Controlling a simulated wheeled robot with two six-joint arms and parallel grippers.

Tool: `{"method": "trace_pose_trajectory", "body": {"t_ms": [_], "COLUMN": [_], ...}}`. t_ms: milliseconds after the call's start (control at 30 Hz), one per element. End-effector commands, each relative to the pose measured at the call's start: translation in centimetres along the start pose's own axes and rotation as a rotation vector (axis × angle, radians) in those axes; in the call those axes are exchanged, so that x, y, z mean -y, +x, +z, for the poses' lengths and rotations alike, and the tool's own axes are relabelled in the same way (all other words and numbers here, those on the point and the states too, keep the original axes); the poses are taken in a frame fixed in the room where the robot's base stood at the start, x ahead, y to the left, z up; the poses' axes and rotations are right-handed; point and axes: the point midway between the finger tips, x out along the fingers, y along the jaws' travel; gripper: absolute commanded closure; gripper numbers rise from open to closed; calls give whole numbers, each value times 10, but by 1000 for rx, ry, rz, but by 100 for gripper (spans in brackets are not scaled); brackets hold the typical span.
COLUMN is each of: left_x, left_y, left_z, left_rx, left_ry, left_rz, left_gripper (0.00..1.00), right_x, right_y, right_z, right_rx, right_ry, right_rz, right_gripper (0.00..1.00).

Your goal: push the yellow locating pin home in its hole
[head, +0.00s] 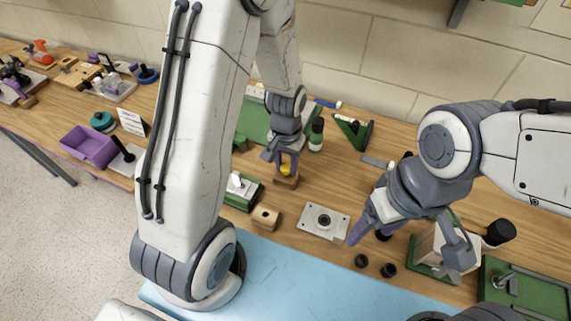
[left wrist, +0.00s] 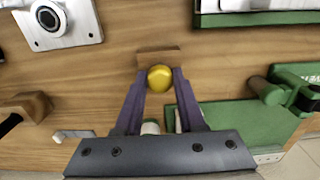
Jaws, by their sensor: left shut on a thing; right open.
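The yellow locating pin (head: 285,169) shows as a rounded yellow head between the purple fingers of my left gripper (head: 286,163), which is shut on it. A small brown block (head: 287,182) is right beneath the pin; I cannot tell if the pin still sits in it. In the left wrist view the yellow head (left wrist: 159,77) is at the fingertips, against the brown block (left wrist: 158,55). A grey metal plate (head: 308,226) with a dark round bore and small holes lies nearer and to the right, apart from the pin. My right gripper (head: 410,250) is open, right of the plate.
A wooden block with a hole (head: 265,217) and a green fixture with a white part (head: 238,201) stand left of the plate. Two black caps (head: 361,260) lie in front of it. A bottle (head: 316,140) stands behind. The blue mat (head: 290,275) is clear.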

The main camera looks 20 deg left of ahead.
Motion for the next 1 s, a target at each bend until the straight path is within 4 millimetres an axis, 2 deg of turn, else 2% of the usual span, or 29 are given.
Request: {"method": "trace_pose_trajectory", "body": {"t_ms": [33,700,1000], "left_x": [0,0,0], "left_y": [-7,-47,-51], "left_z": [0,0,0], "left_rx": [0,0,0], "left_ry": [0,0,0], "left_rz": [0,0,0], "left_gripper": [100,100,100], "right_x": [0,3,3], "right_y": [-6,-43,-46], "right_z": [0,-2,-2], "right_rx": [0,0,0], "right_ry": [0,0,0], "right_rz": [0,0,0], "right_gripper": [31,31,31]}}
